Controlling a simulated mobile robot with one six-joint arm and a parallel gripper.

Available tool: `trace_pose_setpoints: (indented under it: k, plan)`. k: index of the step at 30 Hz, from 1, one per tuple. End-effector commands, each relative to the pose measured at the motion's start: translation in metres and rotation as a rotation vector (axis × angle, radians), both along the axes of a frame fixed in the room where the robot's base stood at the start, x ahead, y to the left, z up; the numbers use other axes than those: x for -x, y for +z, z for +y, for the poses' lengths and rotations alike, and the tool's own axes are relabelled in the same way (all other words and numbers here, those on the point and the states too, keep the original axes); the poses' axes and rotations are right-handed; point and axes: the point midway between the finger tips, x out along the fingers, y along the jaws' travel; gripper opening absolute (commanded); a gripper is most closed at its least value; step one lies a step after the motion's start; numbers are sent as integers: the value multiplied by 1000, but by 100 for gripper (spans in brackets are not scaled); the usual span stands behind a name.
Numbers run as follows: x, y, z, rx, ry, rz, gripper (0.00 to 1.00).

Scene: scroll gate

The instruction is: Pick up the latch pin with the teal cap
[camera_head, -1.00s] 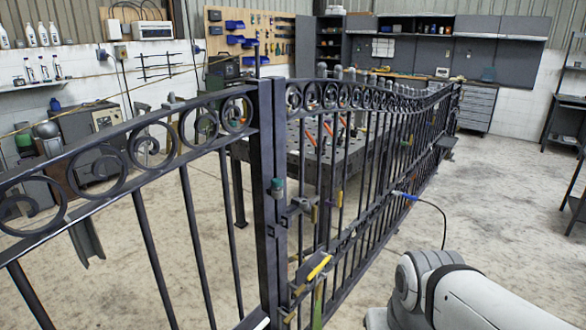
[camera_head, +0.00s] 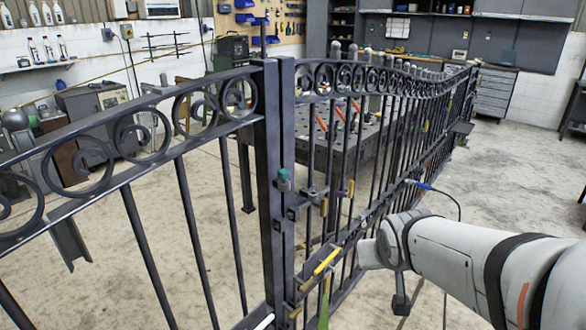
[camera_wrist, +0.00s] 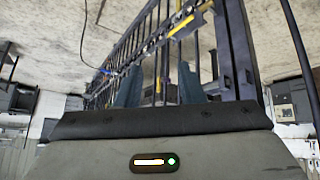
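The latch pin's teal cap (camera_head: 284,174) shows on a grey cylindrical body at the gate's middle post (camera_head: 271,200), below the top rail. The pin's lower part cannot be made out. My gripper (camera_wrist: 160,88) shows in the wrist view as two blue-grey fingers standing apart with nothing between them. Gate bars show beyond the fingers. The teal cap cannot be made out in the wrist view. In the head view my arm reaches in from the right, its end low and to the right of the cap; the fingers are not clear there.
A yellow-edged part (camera_head: 325,262) and a green strip (camera_head: 323,308) sit low by the post. A blue tool (camera_head: 420,186) with a cable hangs at the right gate leaf. A workbench (camera_head: 335,145) stands behind the gate. The floor at right is open.

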Motion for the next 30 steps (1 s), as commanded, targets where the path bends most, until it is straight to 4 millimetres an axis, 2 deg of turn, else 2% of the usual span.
trace_pose_setpoints:
  k: [1,3,6,10,13,18,23,30]
  plan:
    - [-27,2,4,4,27,-81,35]
    - [-63,11,14,-3,76,-211,35]
    - [-107,24,37,-38,167,-386,35]
    - [-147,40,76,-127,307,-585,35]
    - [-163,49,105,-211,414,-704,35]
    - [-171,59,141,-337,547,-822,35]
    - [-173,64,155,-392,600,-864,35]
    - [-192,65,172,-398,604,-867,35]
